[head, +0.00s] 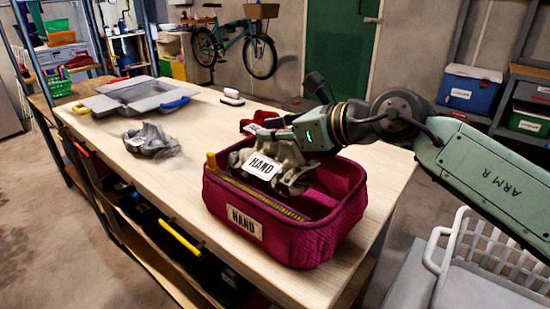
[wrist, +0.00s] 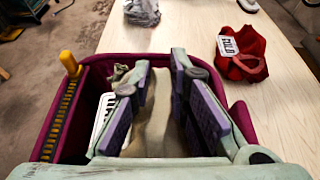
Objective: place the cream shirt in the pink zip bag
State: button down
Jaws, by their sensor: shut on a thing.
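The pink zip bag (head: 335,222) stands open on the wooden table, with a HAND label on its front and a yellow zip along its rim. It also fills the lower left of the wrist view (wrist: 93,75). The cream shirt (head: 293,175), with a white HAND tag, hangs crumpled in the bag's mouth, its upper part above the rim. My gripper (head: 285,150) is over the bag, shut on the shirt. In the wrist view the shirt (wrist: 155,125) shows between the purple finger pads. The shirt's lower end is partly hidden by the bag wall.
A grey crumpled cloth (head: 150,140) lies left of the bag. A red cloth (wrist: 245,60) with a white tag lies behind the bag. A shallow grey container (head: 125,97) and a small white object (head: 231,97) sit farther back.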

aim_at(323, 176)
jog(key=shift+f, duration=2.9)
jog(key=shift+f, duration=0.2)
jog(key=c, duration=1.5)
grip_release()
jog(key=shift+c, duration=0.2)
jog(key=shift+r, duration=0.1)
jog(key=shift+d+r, duration=0.2)
jog(key=b+v, duration=0.2)
jog(key=v, duration=0.9)
jog(key=shift+s+d, duration=0.25)
jog(key=shift+s, duration=0.05)
